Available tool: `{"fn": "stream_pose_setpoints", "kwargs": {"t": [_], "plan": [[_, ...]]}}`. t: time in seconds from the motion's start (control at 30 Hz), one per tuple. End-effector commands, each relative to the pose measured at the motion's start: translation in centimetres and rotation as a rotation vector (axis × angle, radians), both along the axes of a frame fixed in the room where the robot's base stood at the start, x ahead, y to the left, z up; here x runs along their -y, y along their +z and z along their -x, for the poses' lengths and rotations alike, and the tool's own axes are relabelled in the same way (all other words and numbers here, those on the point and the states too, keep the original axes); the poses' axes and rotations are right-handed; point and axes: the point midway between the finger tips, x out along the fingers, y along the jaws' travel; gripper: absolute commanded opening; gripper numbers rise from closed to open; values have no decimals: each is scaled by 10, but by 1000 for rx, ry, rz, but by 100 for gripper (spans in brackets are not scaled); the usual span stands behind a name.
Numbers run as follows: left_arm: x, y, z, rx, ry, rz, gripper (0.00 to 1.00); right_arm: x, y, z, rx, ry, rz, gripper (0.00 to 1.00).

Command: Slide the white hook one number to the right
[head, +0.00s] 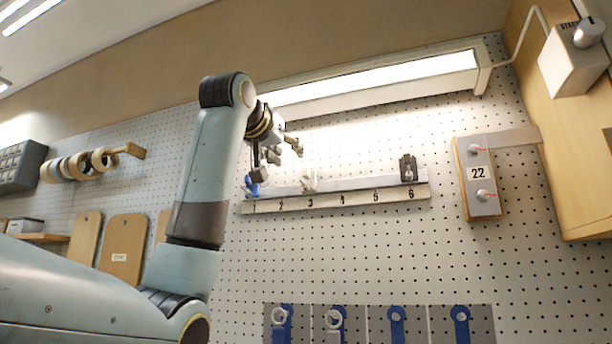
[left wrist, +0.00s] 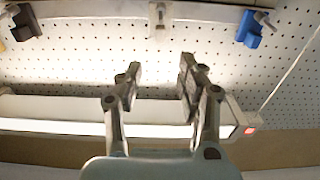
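The white hook (head: 309,181) sits on the rail (head: 350,184), above the number 3 of the number strip (head: 325,199). It also shows at the top middle of the left wrist view (left wrist: 158,18). My left gripper (head: 279,156) is up and to the left of the white hook in the head view, apart from it. Its two fingers (left wrist: 160,78) are spread with nothing between them in the left wrist view. My right gripper is in neither view.
A blue hook (head: 251,186) sits at the rail's left end near 1, and a black hook (head: 409,168) above 6. A lamp (head: 375,84) runs above the rail. A panel marked 22 (head: 478,180) is right of it. Blue holders (head: 397,325) hang below.

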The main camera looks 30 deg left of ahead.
Motion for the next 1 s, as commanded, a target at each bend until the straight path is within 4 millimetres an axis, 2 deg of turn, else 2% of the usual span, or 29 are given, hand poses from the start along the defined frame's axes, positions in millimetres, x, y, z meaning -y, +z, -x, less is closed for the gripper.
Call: {"fn": "stream_pose_setpoints", "kwargs": {"t": [0.17, 0.5, 0.7, 0.97, 1.0], "plan": [[-6, 2, -25, -5, -1, 1, 38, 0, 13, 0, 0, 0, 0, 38], [-21, 2, -86, -3, 0, 1, 38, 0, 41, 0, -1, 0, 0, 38], [-24, 0, -101, -1, -1, 0, 38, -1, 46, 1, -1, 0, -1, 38], [-24, -1, -103, 0, -1, -1, 38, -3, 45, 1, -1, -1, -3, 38], [-24, -1, -102, 0, -1, -1, 35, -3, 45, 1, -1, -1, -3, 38]]}}
